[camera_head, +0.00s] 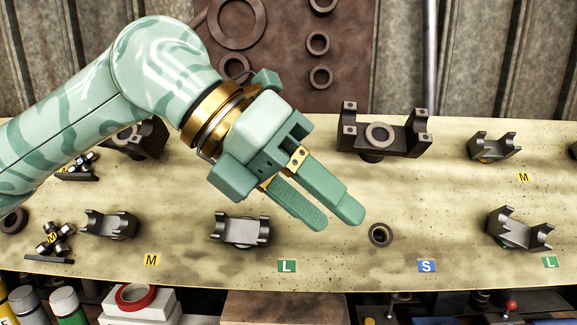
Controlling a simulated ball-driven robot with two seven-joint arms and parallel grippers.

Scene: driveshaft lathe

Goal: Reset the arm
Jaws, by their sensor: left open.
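My left arm comes in from the left in the head view. Its green gripper (335,226) hangs over the middle of the bench, with two fingers pointing down and to the right. The fingers are slightly apart and nothing is between them. The fingertips are above the gap between a dark yoke (242,231) near the green L label and a small dark ring (380,235) near the blue S label. My right gripper is not in view.
The bench (330,195) holds a large bracket with a ring (384,132), yokes at right (520,230) and upper right (491,147), another yoke (108,225) and a cross joint (52,240) at left. Rings hang on a brown board (285,70). Bottles (66,305) stand below the front edge.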

